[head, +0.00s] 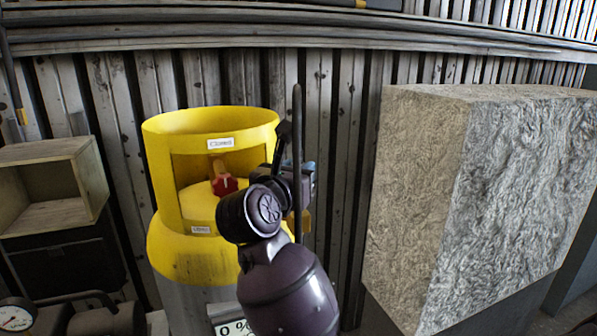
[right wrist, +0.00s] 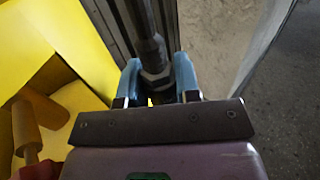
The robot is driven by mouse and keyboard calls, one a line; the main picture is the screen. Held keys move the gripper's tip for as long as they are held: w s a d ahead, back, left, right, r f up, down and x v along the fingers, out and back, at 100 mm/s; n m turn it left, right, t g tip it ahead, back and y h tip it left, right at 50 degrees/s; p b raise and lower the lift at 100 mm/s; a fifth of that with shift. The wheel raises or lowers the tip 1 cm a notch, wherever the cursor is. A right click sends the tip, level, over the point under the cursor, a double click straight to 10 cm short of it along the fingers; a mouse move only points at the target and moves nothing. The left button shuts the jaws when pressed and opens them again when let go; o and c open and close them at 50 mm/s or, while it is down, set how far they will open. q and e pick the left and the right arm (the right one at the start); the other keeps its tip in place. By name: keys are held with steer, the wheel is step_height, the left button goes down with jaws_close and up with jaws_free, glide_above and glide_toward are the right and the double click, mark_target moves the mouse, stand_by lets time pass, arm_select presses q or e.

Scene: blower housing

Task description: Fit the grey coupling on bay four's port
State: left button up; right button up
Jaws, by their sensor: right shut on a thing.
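My right gripper (head: 306,178) is in front of the right edge of the yellow cylinder's collar. In the right wrist view its blue fingers (right wrist: 158,88) are shut on a grey coupling (right wrist: 153,72) at the end of a dark hose or rod (right wrist: 147,35). That rod stands nearly upright above and below the gripper in the head view (head: 297,125). My wrist hides part of the held piece. I cannot make out bay four's port in either view. My left gripper is not in view.
A yellow gas cylinder (head: 175,258) with a collar and a red valve knob (head: 225,185) stands close to my right arm. A large fibrous block (head: 415,180) is on the right. An open wooden box (head: 50,153) and a gauge (head: 16,314) are on the left.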

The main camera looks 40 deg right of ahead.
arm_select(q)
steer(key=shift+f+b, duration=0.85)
arm_select(e)
steer(key=shift+f, duration=1.1)
steer(key=o, duration=1.1)
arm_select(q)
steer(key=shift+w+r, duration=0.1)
